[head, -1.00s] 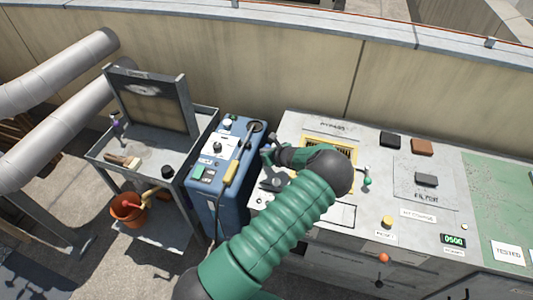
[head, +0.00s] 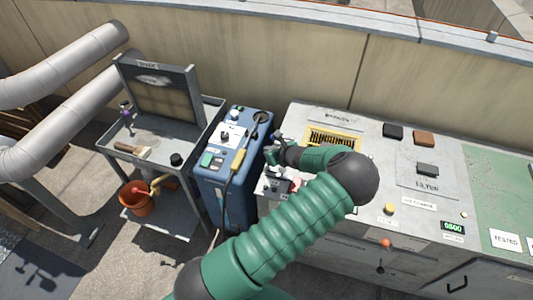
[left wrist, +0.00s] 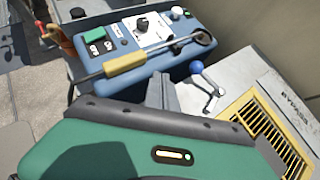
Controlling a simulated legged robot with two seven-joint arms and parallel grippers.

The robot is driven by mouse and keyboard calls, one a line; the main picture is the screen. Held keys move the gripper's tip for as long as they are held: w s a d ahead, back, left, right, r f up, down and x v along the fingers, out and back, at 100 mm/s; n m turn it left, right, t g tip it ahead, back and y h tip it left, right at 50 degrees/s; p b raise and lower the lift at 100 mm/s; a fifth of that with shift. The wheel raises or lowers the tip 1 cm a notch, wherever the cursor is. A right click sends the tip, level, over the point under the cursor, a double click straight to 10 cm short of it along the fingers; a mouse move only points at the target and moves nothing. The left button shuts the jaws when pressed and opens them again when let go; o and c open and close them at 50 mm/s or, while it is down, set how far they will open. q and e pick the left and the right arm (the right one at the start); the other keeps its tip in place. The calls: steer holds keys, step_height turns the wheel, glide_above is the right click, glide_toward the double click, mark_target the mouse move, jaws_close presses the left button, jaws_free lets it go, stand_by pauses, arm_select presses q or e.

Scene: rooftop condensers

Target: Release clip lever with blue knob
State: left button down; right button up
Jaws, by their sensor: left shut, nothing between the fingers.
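The blue knob (left wrist: 196,67) sits on the end of a bent metal clip lever (left wrist: 211,88) in the left wrist view, beside the yellow-framed grille. My left gripper (left wrist: 160,90) shows as grey fingers left of the lever, shut and empty. The fingers appear apart from the knob. In the head view my left gripper (head: 271,155) is at the left end of the grey bench, beside the blue machine. The knob is hard to make out there. My right gripper is not in view.
A blue machine (head: 226,180) with a yellow-handled wand (head: 238,160) stands left of the grey bench (head: 300,115). The yellow-framed grille (head: 335,138) lies behind my forearm. Black (head: 393,131) and brown (head: 424,138) blocks lie farther right. A metal cart (head: 150,165) stands left.

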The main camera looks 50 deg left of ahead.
arm_select(q)
steer(key=s+d+r+n+h, duration=0.3)
steer(key=d+n, duration=0.3)
steer(key=d, duration=0.5)
steer(key=s+d+r+n+h, duration=0.3)
steer(key=s+d+n, duration=0.2)
steer(key=d, duration=0.5)
steer(key=s+d+r+n+t+h, duration=0.1)
steer(key=s+d+n+h, duration=0.3)
steer(key=d+n, duration=0.4)
steer(key=s+d+r, duration=0.1)
steer(key=d, duration=0.2)
steer(key=shift+d+r+n, duration=0.3)
steer(key=shift+d+r, duration=0.05)
steer(key=shift+r, duration=0.05)
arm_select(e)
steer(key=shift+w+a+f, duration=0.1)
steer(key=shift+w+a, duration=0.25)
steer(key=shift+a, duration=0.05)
arm_select(q)
steer(key=shift+s, duration=0.1)
